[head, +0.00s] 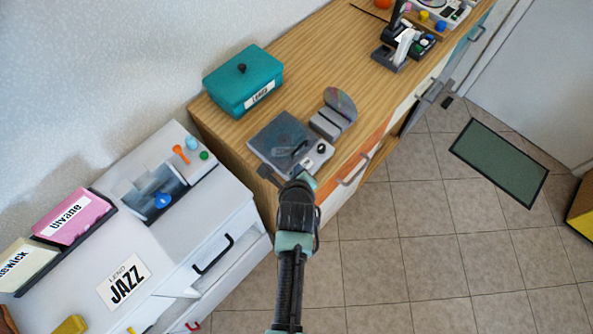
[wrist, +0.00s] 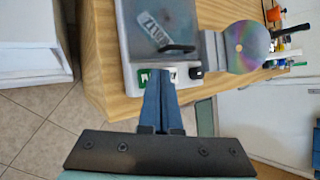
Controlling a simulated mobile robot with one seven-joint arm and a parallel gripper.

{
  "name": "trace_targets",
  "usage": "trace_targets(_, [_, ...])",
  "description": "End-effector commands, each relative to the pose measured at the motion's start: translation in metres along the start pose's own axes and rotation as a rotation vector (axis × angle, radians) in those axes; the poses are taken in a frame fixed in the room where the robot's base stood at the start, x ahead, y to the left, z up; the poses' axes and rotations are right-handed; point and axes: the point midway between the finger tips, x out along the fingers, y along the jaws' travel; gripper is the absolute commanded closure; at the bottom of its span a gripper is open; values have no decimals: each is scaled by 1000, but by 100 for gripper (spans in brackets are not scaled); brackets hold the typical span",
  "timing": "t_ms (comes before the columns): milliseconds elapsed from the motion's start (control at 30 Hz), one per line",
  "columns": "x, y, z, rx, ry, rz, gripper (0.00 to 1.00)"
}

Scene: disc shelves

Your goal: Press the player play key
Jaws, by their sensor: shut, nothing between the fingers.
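The player (head: 272,134) is a pale box with a dark see-through lid, standing at the near left corner of the wooden-topped cabinet. It also shows in the wrist view (wrist: 133,46), at the top. A green key (wrist: 143,76) and a black knob (wrist: 195,73) are on its front strip. My gripper (head: 301,176) is shut and empty at the player's front edge. In the wrist view its blue fingertips (wrist: 161,72) are just right of the green key and partly cover the strip. I cannot tell whether they touch it.
A grey stand (head: 327,125) holding a shiny disc (head: 342,102) is right of the player. A teal box (head: 227,85) labelled LEND is behind it. A white cabinet (head: 75,272) with pink and cream cases stands at left. The tiled floor at right is mostly clear.

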Motion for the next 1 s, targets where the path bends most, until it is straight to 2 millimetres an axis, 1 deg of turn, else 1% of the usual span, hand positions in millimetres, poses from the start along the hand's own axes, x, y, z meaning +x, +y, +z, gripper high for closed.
trace_targets(1000, [6, 4, -4, 0, 0, 1, 100])
